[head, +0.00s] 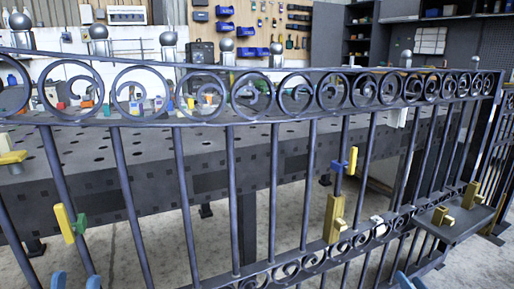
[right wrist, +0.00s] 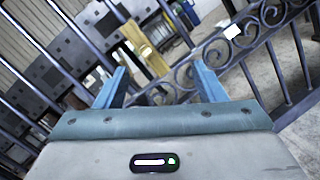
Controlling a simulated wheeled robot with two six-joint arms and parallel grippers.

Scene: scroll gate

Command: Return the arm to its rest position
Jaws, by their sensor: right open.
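My left gripper (head: 76,282) shows only as two blue fingertips at the bottom left of the head view. They are apart, with nothing seen between them. My right gripper (head: 411,282) shows as two blue fingertips at the bottom right. In the right wrist view its fingers (right wrist: 160,88) are spread, with nothing held between them. The dark scroll gate (head: 232,190) stands upright in front of me. A brass latch block (head: 334,218) is on a gate bar and also shows beyond the fingers in the right wrist view (right wrist: 145,50). Most of both arms is out of view.
Yellow-and-green (head: 70,224) and yellow-and-blue (head: 345,160) pieces are at the gate bars. A dark shelf (head: 455,222) with brass pieces juts out at the right. A perforated workbench (head: 200,150) stands behind the gate. Concrete floor shows below.

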